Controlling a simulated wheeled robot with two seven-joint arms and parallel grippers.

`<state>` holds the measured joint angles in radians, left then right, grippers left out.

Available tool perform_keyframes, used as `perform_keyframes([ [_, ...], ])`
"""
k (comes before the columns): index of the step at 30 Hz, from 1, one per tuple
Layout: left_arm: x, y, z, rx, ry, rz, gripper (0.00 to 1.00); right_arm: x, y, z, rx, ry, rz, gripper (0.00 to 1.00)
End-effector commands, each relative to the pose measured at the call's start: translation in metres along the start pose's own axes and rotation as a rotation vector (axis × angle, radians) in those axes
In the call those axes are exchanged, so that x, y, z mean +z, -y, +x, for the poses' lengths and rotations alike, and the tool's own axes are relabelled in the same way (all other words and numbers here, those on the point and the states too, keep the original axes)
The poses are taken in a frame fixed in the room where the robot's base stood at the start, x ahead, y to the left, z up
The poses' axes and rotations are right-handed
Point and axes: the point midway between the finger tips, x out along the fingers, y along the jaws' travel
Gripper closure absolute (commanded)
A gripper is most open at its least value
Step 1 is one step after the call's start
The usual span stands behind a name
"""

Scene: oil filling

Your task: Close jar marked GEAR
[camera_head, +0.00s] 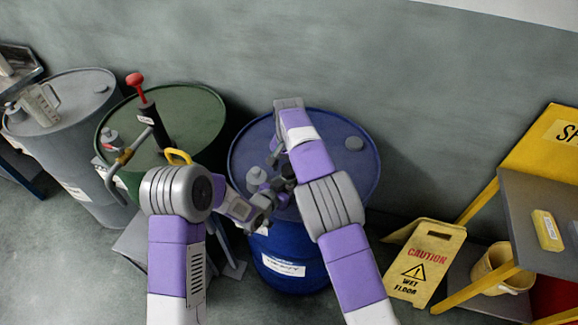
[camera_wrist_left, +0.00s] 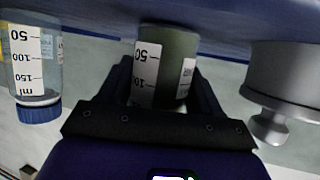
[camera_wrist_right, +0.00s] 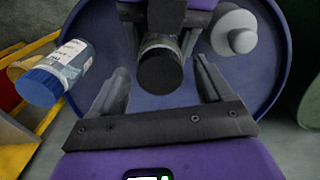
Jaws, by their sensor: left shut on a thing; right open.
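A jar (camera_wrist_left: 165,65) with a white scale and dark green contents is held by my left gripper (camera_wrist_left: 163,72), whose fingers stand at its sides. A second label on it is too small to read. Its round black end shows in the right wrist view (camera_wrist_right: 160,72); I cannot tell whether this is a lid or dark oil. My right gripper (camera_wrist_right: 163,68) is open, its fingers on either side of that black end. A blue-capped jar (camera_wrist_left: 37,75) stands beside, also in the right wrist view (camera_wrist_right: 55,72). Its label is unreadable. Arms partly hide this in the head view.
Everything is over the blue drum (camera_head: 355,180), with a metal bung (camera_wrist_right: 233,32) close beside. A green drum (camera_head: 200,105) with a red-handled pump (camera_head: 135,80) and a grey drum (camera_head: 75,120) stand left. A yellow caution sign (camera_head: 425,262) stands right.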

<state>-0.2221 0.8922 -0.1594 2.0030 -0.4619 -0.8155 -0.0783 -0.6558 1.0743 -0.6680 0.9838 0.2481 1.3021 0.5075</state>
Motion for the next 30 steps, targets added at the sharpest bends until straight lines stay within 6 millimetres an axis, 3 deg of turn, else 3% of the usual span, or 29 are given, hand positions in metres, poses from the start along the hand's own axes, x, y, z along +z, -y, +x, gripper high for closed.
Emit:
perform_keyframes([
  [7,0.000,0.000,0.000,0.000,-0.001,0.000,1.00,-0.001,0.001,-0.015,-0.003,-0.001,-0.001,0.21],
  [15,0.000,0.000,0.000,0.000,-0.001,0.000,1.00,-0.001,0.000,-0.073,-0.004,-0.005,0.000,0.21],
  [20,0.000,0.000,0.000,0.000,-0.001,0.000,1.00,-0.001,0.000,-0.099,-0.003,-0.003,0.000,0.21],
  [30,0.000,0.000,0.000,0.000,-0.001,0.000,1.00,0.000,0.000,-0.118,0.000,-0.001,0.000,0.21],
])
